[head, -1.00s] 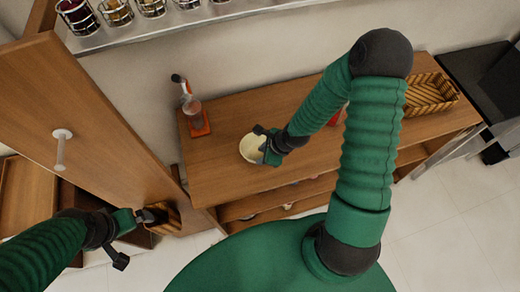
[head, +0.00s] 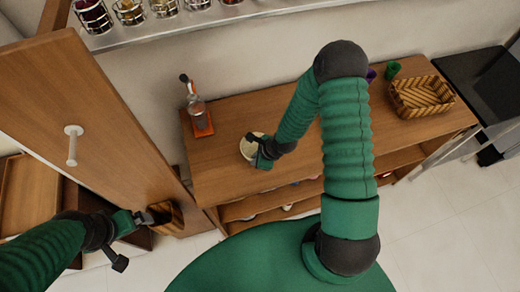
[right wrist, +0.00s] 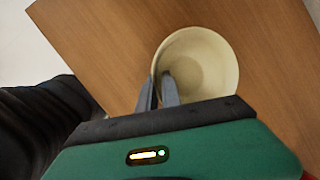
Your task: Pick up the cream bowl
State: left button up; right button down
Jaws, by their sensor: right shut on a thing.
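The cream bowl (head: 245,149) sits upright on the wooden counter, left of its middle, partly covered by my right gripper in the head view. My right gripper (head: 254,149) is at the bowl's rim. In the right wrist view, the bowl (right wrist: 208,62) is open toward the camera and looks empty. The right gripper's fingers (right wrist: 160,78) straddle its left wall, one inside and one outside, shut on it. I cannot tell whether the bowl touches the counter. My left gripper (head: 144,217) is at the lower left by a brown wooden piece; its jaw state is unclear.
A bottle on an orange-red base (head: 202,120) stands left behind the bowl. A woven basket (head: 422,96) and a green cup (head: 392,69) stand at the counter's right. A tall wooden panel (head: 95,110) rises at left. A shelf with jars (head: 180,20) hangs above.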

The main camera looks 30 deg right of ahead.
jog(key=shift+a, duration=0.4)
jog(key=shift+d, duration=0.35)
jog(key=shift+s+d+f, duration=0.1)
jog(key=shift+d+f, duration=0.05)
jog(key=shift+d, duration=0.5)
jog(key=shift+a, duration=0.65)
jog(key=shift+d, duration=0.35)
